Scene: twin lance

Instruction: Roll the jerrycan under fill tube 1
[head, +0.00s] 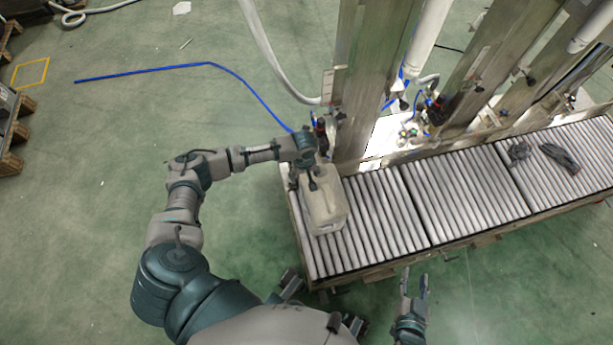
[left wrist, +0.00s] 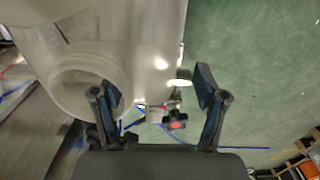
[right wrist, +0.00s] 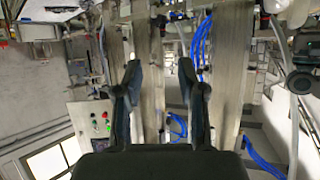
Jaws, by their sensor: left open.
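The translucent white jerrycan (head: 325,203) stands on the left end of the roller conveyor (head: 385,217). My left gripper (head: 308,178) is at the jerrycan's left top side, over its upper edge. In the left wrist view the jerrycan (left wrist: 120,40) fills the upper left, with its round opening close to one finger. The left gripper (left wrist: 155,100) is open, its fingers apart. My right gripper (head: 414,285) is open and empty, in front of the conveyor's near edge. In the right wrist view its fingers (right wrist: 160,90) are apart with nothing between them. I cannot tell which tube is fill tube 1.
Metal columns (head: 365,80) with hoses and fittings stand along the conveyor's back edge. A dark object (head: 560,157) lies on the rollers at the right. A blue hose (head: 210,65) lies on the green floor.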

